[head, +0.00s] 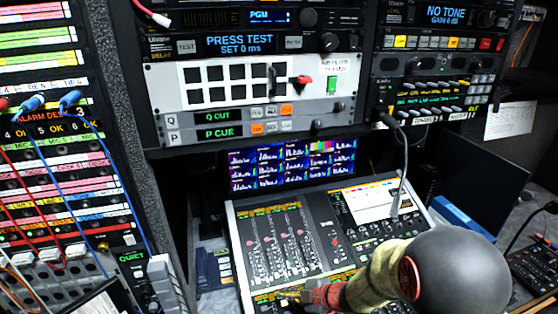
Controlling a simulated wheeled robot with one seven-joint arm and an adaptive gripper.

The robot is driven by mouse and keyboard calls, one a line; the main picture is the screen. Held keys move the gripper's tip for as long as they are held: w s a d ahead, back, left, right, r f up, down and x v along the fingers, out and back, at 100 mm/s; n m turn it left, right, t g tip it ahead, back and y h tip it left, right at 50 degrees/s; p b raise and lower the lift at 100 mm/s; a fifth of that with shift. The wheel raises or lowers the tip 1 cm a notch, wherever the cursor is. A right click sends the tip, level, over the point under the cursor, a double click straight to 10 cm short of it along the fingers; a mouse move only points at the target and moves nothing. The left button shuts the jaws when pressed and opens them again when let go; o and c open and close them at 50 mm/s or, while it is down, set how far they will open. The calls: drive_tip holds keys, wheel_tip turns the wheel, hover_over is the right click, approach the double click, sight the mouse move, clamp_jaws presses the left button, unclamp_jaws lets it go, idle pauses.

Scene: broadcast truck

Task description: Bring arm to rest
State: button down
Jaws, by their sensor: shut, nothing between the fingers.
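My arm comes in at the lower right, with a large dark grey rounded joint and a tan link with a red ring. My gripper (300,296) is at its far end, small and partly cut off by the bottom edge. It is over the near part of the mixing console (322,240). It is shut and holds nothing. I cannot tell how far above the console it is.
A rack panel with black square keys (233,87) and a red piece stands above a screen of meters (292,165). At left, a patch bay (50,170) has red and blue cables hanging. A gooseneck microphone (402,160) rises from the console. A blue box (460,217) lies right.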

drive_tip(key=d+f+m+h, duration=0.1)
drive_tip(key=d+f+h, duration=0.1)
drive_tip(key=d, duration=0.1)
drive_tip(key=d+f+m, duration=0.1)
drive_tip(key=d, duration=0.1)
drive_tip(key=shift+f+m+h, duration=0.3)
drive_tip(key=shift+h, duration=0.1)
drive_tip(key=d, duration=0.1)
drive_tip(key=d+m+h, duration=0.1)
drive_tip(key=d, duration=0.1)
drive_tip(key=d+f+m+h, duration=0.1)
drive_tip(key=shift+s+d, duration=0.2)
drive_tip(key=shift+d, duration=0.15)
drive_tip(key=s+d+r+m+g+h, duration=0.2)
drive_tip(key=s+d+r+m+h, duration=0.35)
drive_tip(key=d+r+m, duration=0.4)
drive_tip(key=s+d+r+m+g, duration=0.1)
drive_tip(key=s+d+r+m, duration=0.3)
drive_tip(key=s, duration=0.5)
drive_tip(key=s+a+r, duration=0.2)
drive_tip(key=s+r, duration=0.2)
drive_tip(key=r, duration=0.1)
drive_tip(key=s+a+r+m+t+y+b, duration=0.1)
drive_tip(key=s+a+r, duration=0.1)
drive_tip(key=s+r, duration=0.2)
drive_tip(key=s+a+r+m+t+y, duration=0.1)
drive_tip(key=s+a+r, duration=0.2)
drive_tip(key=r, duration=0.5)
drive_tip(key=shift+s, duration=0.4)
